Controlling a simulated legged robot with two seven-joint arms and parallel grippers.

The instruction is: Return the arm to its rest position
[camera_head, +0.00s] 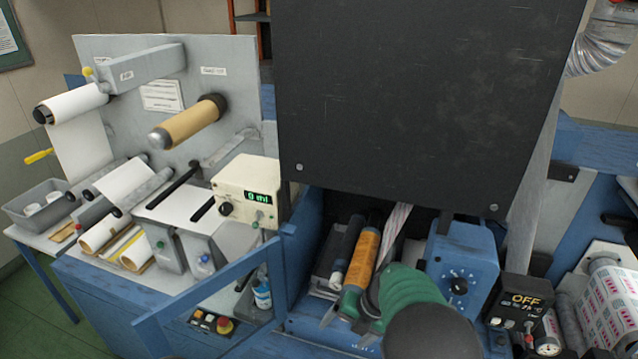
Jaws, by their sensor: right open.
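My right arm, green with a dark rounded joint, comes in from the bottom centre. My right gripper (347,326) is open, with its two fingertips apart, low at the front of the machine's open bay. Nothing shows between its fingers. Behind it an orange-brown roll (362,259) and a dark roller (347,250) lean in the bay. The arm hides part of the bay floor. My left gripper is not in view.
A black panel (410,100) hangs above the bay. A blue box with a knob (461,262) stands close to the right of my arm. A blue open door frame (215,290) juts out at the left. The rewinder (225,125) carries rolls, and a label roll (610,300) lies far right.

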